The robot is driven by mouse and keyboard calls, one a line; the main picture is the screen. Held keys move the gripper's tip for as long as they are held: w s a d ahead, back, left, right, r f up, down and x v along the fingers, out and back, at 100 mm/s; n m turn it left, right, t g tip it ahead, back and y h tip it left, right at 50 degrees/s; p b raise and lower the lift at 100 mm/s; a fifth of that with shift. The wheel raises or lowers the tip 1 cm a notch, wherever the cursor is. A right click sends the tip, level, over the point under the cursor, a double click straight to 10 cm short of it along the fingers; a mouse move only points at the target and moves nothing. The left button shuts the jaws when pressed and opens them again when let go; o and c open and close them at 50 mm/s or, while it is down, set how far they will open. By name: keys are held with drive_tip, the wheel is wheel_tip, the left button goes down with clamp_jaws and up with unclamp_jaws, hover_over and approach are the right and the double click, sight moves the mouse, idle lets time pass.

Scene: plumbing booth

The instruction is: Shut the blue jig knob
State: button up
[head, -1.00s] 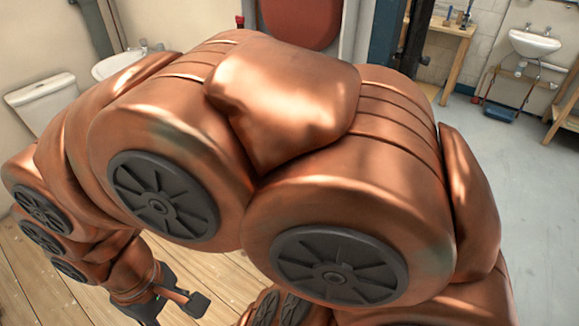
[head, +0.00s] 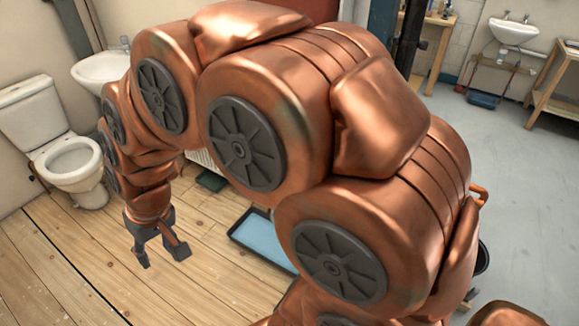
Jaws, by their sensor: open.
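My gripper (head: 162,257) hangs at the end of my copper-coloured arm, at the lower left of the head view. Its two dark fingers point down and stand apart, with nothing between them. It is above the wooden floor, in front of the toilet and to its right. I cannot make out a blue jig or its knob in this view. My arm covers much of the middle and right of the picture and may hide it.
A white toilet (head: 72,163) and a basin (head: 100,72) stand at the left wall. A shallow tray with a blue inside (head: 262,243) lies on the planks. A second sink (head: 513,30) and wooden benches (head: 560,92) stand at the back right.

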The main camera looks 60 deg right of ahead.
drive_tip(key=w+d+f+m+t+h+b, duration=0.1)
drive_tip(key=w+d+f+m+t+b, duration=0.2)
drive_tip(key=w, duration=0.9)
drive_tip(key=w+d+f+m+t+b, duration=0.1)
drive_tip(key=w+d+f+t+b, duration=0.35)
drive_tip(key=w, duration=0.75)
drive_tip(key=w+d+f+m+h+b, duration=0.1)
drive_tip(key=w+d+f+m+h, duration=0.25)
drive_tip(key=d, duration=0.55)
drive_tip(key=w+d+f+h+b, duration=0.2)
drive_tip(key=w+d+f, duration=0.4)
drive_tip(key=d, duration=0.4)
drive_tip(key=s+d+f+m+g+h+b, duration=0.1)
drive_tip(key=d+f+m+h+b, duration=0.3)
drive_tip(key=d, duration=0.6)
drive_tip(key=s+d+f+m+g+h, duration=0.1)
drive_tip(key=d+f+h, duration=0.2)
drive_tip(key=d+f, duration=0.5)
drive_tip(key=s+d+f+m+g+h+b, duration=0.2)
drive_tip(key=s+d+f+g+h, duration=0.1)
drive_tip(key=s+d, duration=0.55)
drive_tip(key=s+d+f+m+g+h+b, duration=0.2)
drive_tip(key=s+d+f+g+h, duration=0.15)
drive_tip(key=s+d, duration=0.45)
drive_tip(key=w+d, duration=0.1)
drive_tip(key=d, duration=0.6)
drive_tip(key=shift+w+d+f+b, duration=0.15)
drive_tip(key=shift+w+f+b, duration=0.05)
drive_tip(key=shift+w+b, duration=0.15)
